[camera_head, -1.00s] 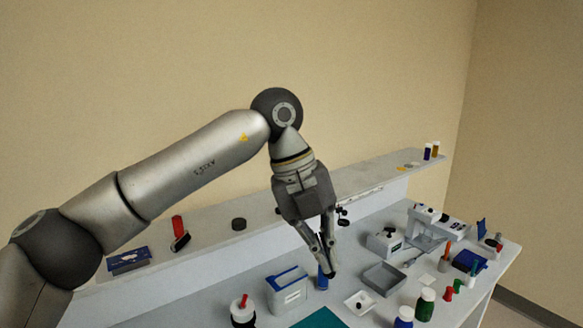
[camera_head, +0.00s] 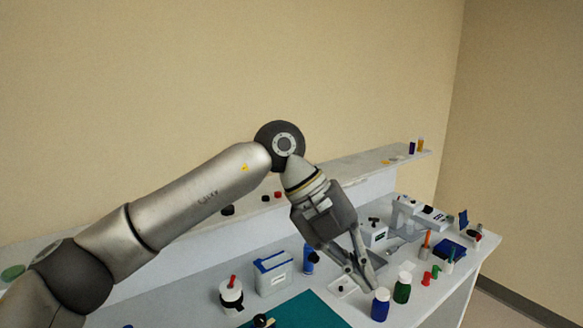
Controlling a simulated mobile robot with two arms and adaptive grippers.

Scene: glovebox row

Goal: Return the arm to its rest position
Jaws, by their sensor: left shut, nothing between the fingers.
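My left arm comes in from the left and bends down at the elbow joint above the bench. My left gripper (camera_head: 368,287) points down and to the right over the bench. Its fingers are shut with nothing between them. The fingertips show close to a blue bottle (camera_head: 380,305) with a white cap and beside a small white dish (camera_head: 341,288); I cannot tell how high above the bench they are. The gripper hides part of the bench behind it. My right gripper is not in view.
A white box with blue trim (camera_head: 273,273), a blue tube (camera_head: 309,261) and a white jar (camera_head: 231,296) stand left of the gripper. A teal mat (camera_head: 312,310) lies in front. A green bottle (camera_head: 402,288) stands to the right. A shelf (camera_head: 345,168) runs along the back.

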